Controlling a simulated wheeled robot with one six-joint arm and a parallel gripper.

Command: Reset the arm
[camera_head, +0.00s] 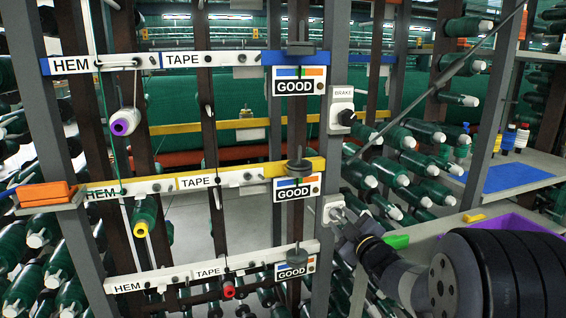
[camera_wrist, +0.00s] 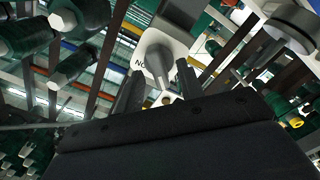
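My arm reaches in from the lower right in the head view. My gripper (camera_head: 346,222) is at the lower white switch plate (camera_head: 333,204) on the grey post. In the wrist view, the two fingers of my gripper (camera_wrist: 158,84) stand apart with a gap between them. A grey metal lever (camera_wrist: 160,62) on the white plate sticks out toward that gap. I cannot tell whether a finger touches it. No object is seen held. Part of the plate's lettering is hidden behind the fingers.
A BRAKE plate with a black knob (camera_head: 347,117) is higher on the post (camera_head: 334,60). Left are HEM and TAPE rails with GOOD signs (camera_head: 297,190) and spools. Right are green rolls (camera_head: 400,137), a shelf with a blue mat (camera_head: 515,177), and a purple tray (camera_head: 490,224).

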